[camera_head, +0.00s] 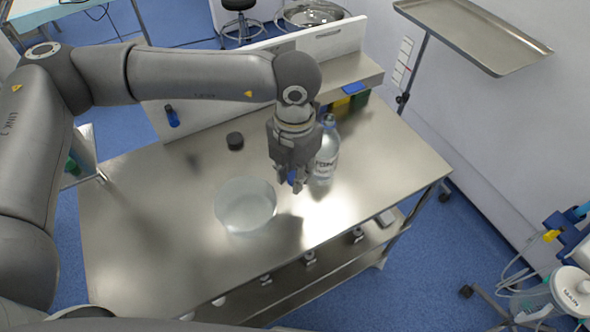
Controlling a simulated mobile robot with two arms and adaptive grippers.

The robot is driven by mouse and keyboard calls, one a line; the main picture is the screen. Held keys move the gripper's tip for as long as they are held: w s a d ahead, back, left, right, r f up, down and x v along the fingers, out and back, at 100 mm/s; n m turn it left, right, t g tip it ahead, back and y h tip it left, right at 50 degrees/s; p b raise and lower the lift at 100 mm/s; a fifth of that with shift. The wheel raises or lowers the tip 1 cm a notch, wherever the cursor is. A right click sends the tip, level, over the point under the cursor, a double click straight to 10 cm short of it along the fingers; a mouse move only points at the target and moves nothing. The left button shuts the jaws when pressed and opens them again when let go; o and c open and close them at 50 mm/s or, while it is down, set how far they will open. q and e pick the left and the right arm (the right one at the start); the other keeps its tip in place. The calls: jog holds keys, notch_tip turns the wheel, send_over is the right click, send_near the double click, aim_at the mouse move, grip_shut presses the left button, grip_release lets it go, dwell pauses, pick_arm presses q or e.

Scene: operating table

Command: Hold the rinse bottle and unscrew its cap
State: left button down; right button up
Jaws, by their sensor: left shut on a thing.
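The rinse bottle (326,158) is clear with a white label and stands upright on the steel table (150,220), just right of my left gripper. Its narrow top looks bluish; whether a cap sits on it is too small to tell. My left gripper (292,181) points down beside the bottle, its fingers shut on a small blue piece that looks like a cap. Most of that piece is hidden by the fingers. The gripper partly overlaps the bottle's left side in the picture. My right gripper is not in view.
A clear round bowl (245,204) stands on the table, left of and nearer than the gripper. A small black round object (235,141) lies behind it. Coloured boxes (345,103) stand at the back below a shelf. The table's left side is clear. A steel tray (478,36) stands back right.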

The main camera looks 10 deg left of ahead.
pick_arm(q)
jog(key=w+f, duration=0.2)
jog(key=w+f+p, duration=0.1)
jog(key=f, duration=0.1)
jog(key=w+f, duration=0.2)
jog(key=shift+w+a+f+p, duration=0.1)
jog(key=shift+w+a+p, duration=0.2)
notch_tip(320, 180, down, 3)
jog(key=shift+f, duration=0.1)
jog(key=shift+w, duration=0.1)
jog(key=shift+f, duration=0.2)
jog(key=c, duration=1.2)
grip_release()
jog(key=shift+c, duration=0.2)
jog(key=shift+r, duration=0.1)
